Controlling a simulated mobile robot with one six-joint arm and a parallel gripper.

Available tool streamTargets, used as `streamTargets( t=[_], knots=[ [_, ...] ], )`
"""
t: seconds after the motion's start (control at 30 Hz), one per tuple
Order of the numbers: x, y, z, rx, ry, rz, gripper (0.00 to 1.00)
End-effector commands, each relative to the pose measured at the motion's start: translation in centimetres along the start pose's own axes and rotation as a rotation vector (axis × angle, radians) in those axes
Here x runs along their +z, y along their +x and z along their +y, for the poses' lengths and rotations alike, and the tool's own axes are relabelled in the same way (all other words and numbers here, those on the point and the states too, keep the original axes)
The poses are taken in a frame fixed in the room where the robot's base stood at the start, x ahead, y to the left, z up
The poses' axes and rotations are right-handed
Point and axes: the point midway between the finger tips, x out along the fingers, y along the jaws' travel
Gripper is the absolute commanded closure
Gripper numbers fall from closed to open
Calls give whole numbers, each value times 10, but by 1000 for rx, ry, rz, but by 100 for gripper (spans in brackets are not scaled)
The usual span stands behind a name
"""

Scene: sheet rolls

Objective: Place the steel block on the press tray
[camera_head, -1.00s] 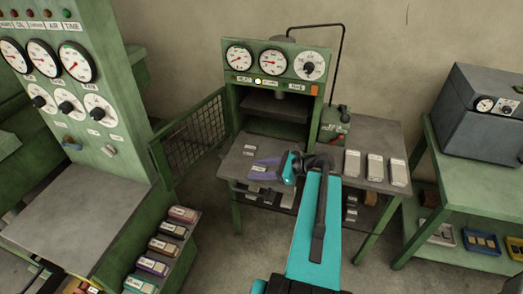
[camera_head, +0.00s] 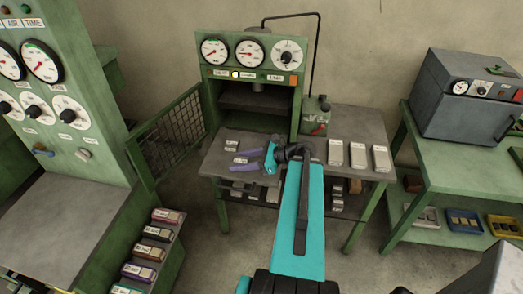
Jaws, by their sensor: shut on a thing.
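I cannot tell whether the block touches the bench. The green press (camera_head: 298,105) stands behind, with an open front and a grey plate (camera_head: 250,102) inside. Three pale labelled blocks (camera_head: 335,152), (camera_head: 357,154), (camera_head: 381,158) lie on the right of the bench.
A mesh guard door (camera_head: 172,140) stands open left of the press. A small green unit with a red handle (camera_head: 317,118) is right of the press. A gauge console (camera_head: 55,110) is at left, with labelled blocks (camera_head: 150,250) beside it. A green table (camera_head: 455,175) bears a grey oven (camera_head: 465,100).

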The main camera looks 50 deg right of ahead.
Motion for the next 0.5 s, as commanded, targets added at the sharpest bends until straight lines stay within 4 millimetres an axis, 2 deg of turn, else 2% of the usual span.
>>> streamTargets(
  t=[0.5],
  knots=[
    [-4, -2, -11, -1, -1, -4, 100]
  ],
)
